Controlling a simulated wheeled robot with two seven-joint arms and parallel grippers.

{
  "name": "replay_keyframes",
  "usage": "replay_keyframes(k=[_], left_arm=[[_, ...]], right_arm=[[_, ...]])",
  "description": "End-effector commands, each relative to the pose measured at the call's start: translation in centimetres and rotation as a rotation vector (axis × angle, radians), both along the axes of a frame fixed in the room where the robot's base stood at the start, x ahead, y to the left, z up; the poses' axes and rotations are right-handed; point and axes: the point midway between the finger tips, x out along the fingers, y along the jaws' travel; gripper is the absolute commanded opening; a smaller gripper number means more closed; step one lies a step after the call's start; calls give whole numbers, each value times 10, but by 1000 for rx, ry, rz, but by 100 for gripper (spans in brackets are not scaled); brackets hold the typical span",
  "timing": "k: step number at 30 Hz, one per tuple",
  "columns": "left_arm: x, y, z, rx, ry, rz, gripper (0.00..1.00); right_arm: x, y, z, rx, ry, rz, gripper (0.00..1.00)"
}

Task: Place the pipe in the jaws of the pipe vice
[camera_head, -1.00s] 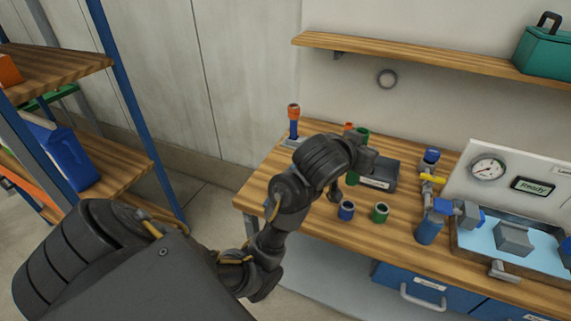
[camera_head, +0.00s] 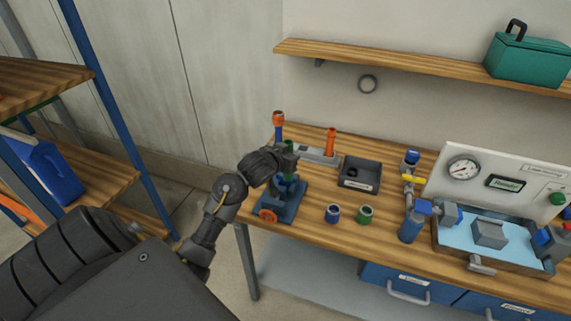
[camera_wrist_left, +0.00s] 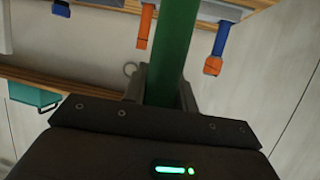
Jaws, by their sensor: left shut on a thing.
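My left gripper (camera_head: 288,156) is shut on a green pipe (camera_wrist_left: 178,40), which stands upright between the fingers in the left wrist view. In the head view only a short piece of the pipe (camera_head: 290,146) shows, by the fingers. My gripper is just above the vice. The hand and forearm cover part of the vice, so I cannot tell whether the pipe's lower end is between the jaws. My right gripper is out of view.
Behind the vice is a grey rack (camera_head: 316,155) with an orange tool (camera_head: 330,140) and a blue, orange-topped one (camera_head: 279,128). To the right are a grey bin (camera_head: 360,175), a blue fitting (camera_head: 333,214), a green fitting (camera_head: 365,214) and the gauge panel (camera_head: 490,175).

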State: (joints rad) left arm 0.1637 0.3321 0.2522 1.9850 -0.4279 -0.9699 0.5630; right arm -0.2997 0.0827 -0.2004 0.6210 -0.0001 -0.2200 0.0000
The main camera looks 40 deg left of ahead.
Motion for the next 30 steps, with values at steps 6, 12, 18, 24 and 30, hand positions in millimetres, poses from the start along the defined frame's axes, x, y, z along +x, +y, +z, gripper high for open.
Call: replay_keyframes(k=[6, 12, 18, 24, 30], left_arm=[[10, 21, -27, -2, 0, 1, 6], [12, 24, -32, -1, -2, 0, 6], [13, 28, -53, -2, 4, 1, 6], [13, 29, -68, 2, -2, 1, 6], [13, 29, -68, 2, -2, 1, 6]], right_arm=[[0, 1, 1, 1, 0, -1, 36], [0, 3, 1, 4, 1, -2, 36], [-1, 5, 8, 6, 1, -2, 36], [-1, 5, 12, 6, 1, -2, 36], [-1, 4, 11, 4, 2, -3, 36]])
